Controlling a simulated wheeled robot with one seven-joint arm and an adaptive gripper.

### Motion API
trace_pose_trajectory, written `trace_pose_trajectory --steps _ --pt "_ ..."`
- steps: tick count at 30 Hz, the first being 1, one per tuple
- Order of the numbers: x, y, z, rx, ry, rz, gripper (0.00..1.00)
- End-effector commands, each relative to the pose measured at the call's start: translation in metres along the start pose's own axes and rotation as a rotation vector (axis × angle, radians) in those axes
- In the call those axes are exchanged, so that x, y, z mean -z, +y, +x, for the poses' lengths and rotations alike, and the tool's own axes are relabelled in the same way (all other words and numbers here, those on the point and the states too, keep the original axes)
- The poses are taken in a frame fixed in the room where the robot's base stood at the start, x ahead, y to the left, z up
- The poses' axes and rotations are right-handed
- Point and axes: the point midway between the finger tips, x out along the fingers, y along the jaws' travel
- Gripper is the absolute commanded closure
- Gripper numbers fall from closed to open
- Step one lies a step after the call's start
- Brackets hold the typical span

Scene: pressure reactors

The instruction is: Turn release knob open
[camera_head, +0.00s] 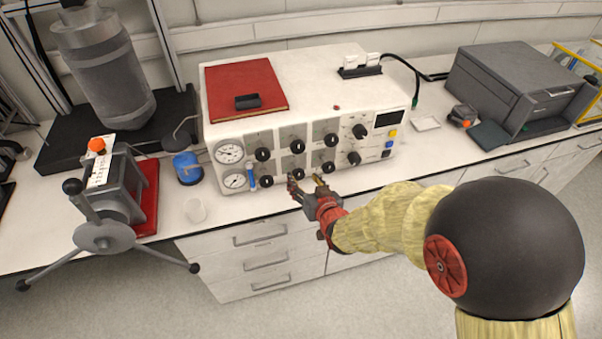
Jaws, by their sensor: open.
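A white control box (340,94) stands on the bench. Its front carries two rows of black knobs. Which one is the release knob cannot be told, as the labels are too small to read. My gripper (305,181) is open in front of the lower row. Its fingertips are close to the second lower knob from the left (297,174); whether they touch it or stand apart cannot be told. The third lower knob (328,167) is just to the right of the fingers. The leftmost lower knob (267,181) is to their left.
A blue-capped piece (252,175) sticks out at the panel's left, beside two gauges (231,153). A red book (244,88) lies on the box. A blue container (187,168) and a metal reactor stand (104,236) are at left. A grey printer (515,85) is at right.

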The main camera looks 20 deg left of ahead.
Motion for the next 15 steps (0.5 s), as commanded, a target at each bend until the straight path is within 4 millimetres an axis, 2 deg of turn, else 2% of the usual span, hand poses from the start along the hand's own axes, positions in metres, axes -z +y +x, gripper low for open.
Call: trace_pose_trajectory --steps 3,9,15 --pt "-0.002 0.0 0.02 0.0 -0.001 -0.001 0.49" --pt "-0.002 0.0 0.047 0.0 -0.002 -0.001 0.49" --pt "-0.001 0.0 0.059 0.0 -0.002 -0.001 0.49"
